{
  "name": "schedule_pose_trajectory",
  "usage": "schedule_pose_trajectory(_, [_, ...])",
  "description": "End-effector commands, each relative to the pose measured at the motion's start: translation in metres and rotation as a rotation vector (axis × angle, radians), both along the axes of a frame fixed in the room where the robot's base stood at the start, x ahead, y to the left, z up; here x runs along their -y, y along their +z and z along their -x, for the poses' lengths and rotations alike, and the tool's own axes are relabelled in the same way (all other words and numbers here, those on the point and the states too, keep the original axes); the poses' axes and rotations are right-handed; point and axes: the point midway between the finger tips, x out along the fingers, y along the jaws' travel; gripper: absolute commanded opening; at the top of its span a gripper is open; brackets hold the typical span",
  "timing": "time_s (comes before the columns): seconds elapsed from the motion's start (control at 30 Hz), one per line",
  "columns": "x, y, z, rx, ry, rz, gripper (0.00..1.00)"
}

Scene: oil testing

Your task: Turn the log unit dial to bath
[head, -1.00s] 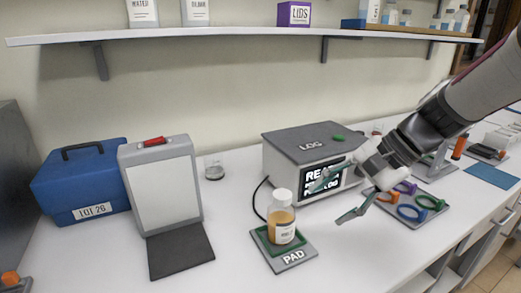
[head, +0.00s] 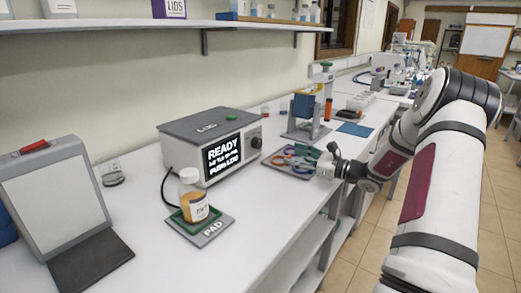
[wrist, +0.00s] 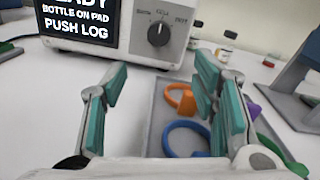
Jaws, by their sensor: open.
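The log unit (head: 212,145) is a pale box with a grey top, a green button and a lit screen reading "READY" and "PUSH LOG". Its dark round dial (wrist: 158,35) is on the front panel right of the screen, with small labels above it, too blurred to read surely. The dial's light pointer mark seems to point roughly upward. My gripper (wrist: 155,88) is open and empty, its green-padded fingers apart on either side below the dial in the wrist view, not touching it. In the head view my gripper (head: 328,160) is right of the unit.
A tray (wrist: 156,130) with coloured rings lies below and right of my gripper. A capped amber bottle (head: 194,200) stands on the pad (head: 216,231) in front of the unit. A blue and grey stand (head: 307,128) is behind the tray. Bare counter lies at the front.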

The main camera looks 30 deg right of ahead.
Motion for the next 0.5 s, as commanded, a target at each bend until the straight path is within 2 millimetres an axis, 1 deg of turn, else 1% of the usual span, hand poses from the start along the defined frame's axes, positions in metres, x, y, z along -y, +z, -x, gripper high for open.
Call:
schedule_pose_trajectory(0.17, [-0.01,0.0,-0.02,0.001,0.004,0.0,0.54])
schedule_pose_trajectory(0.5, [-0.036,0.0,-0.081,0.0,0.005,0.001,0.54])
